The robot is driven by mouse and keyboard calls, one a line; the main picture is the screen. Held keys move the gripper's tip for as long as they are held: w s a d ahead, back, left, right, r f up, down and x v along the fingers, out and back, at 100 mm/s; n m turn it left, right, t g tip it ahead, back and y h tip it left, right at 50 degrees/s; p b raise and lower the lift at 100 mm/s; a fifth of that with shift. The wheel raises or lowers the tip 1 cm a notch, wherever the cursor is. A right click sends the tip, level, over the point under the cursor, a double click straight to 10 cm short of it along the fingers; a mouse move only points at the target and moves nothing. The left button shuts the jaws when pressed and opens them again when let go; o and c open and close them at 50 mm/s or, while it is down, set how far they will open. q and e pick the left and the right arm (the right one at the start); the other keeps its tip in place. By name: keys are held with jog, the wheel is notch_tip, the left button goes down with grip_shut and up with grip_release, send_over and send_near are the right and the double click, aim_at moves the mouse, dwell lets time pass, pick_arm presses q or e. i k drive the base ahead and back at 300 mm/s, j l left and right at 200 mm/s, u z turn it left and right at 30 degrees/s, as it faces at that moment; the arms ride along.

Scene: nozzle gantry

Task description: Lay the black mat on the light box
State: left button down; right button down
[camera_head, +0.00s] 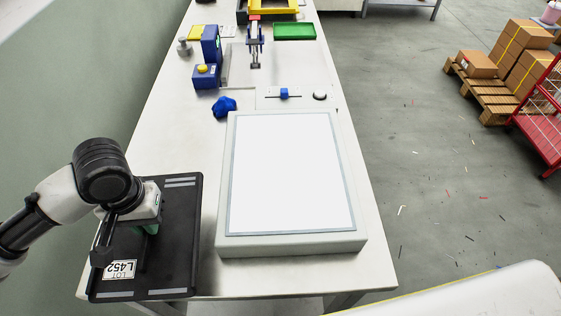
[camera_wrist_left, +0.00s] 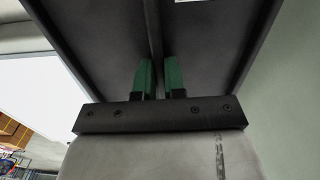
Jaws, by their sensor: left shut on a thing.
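The light box (camera_head: 291,245) lies on the table, a grey slab with a bright white panel bare of anything. The black mat (camera_head: 182,225) is left of it, a dark rectangle with grey strips at its ends and a white "LOT L452" label. In the wrist view the mat (camera_wrist_left: 100,45) fills the upper part, with a raised ridge along its middle. My left gripper (camera_head: 148,228) is over the mat; its green fingertips (camera_wrist_left: 160,78) are shut on the ridge. I cannot tell how high the mat is above the table. My right gripper is not in view.
The white table (camera_head: 180,135) runs away from me. Boxes on a pallet (camera_head: 480,80) are off right.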

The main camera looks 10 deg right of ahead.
aim_at(286, 163)
jog(key=k+l+z, duration=0.1)
jog(key=k+z, duration=0.15)
jog(key=k, duration=0.4)
jog(key=z, duration=1.05)
